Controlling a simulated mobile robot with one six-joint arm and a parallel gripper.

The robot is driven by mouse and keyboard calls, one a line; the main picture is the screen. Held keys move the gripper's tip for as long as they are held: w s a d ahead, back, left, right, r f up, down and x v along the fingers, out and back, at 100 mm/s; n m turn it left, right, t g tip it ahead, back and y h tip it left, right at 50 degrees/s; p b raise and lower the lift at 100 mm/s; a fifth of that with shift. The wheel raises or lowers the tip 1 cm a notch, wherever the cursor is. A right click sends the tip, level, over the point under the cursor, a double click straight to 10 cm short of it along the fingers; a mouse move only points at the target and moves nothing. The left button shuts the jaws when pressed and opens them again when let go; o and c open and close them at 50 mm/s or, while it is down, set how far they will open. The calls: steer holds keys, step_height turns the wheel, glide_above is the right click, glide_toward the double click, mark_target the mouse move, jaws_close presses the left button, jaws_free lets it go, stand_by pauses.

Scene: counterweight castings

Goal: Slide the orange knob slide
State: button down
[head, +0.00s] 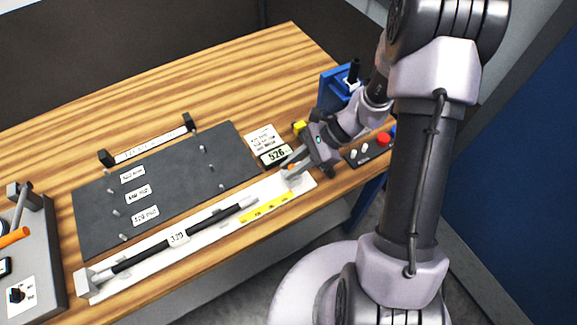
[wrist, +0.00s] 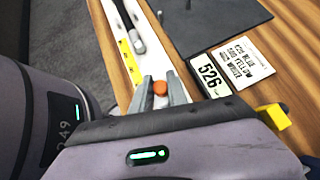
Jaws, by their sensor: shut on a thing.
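The orange knob (wrist: 160,88) shows between the two fingers of my gripper (wrist: 160,84) in the wrist view. The fingers are shut on it. In the head view my gripper (head: 289,167) is at the right end of the long white rail (head: 215,232), and the knob is mostly hidden there. A black rod (head: 150,254) with a white tag reading 329 lies along the rail. A yellow scale strip (head: 266,208) sits on the rail near my gripper. It also shows in the wrist view (wrist: 126,62).
A display reading 526 (head: 275,154) and a printed card (head: 262,138) lie beside my gripper. A dark grey board (head: 170,190) with labels lies behind the rail. A blue fixture (head: 333,90) and a red button (head: 383,138) stand to the right. A grey panel (head: 40,240) is at left.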

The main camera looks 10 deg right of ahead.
steer(key=c, duration=1.3)
jaws_free()
steer(key=p+v, duration=0.4)
steer(key=v, duration=1.3)
steer(key=shift+d+r, duration=0.1)
steer(key=shift+r, duration=0.05)
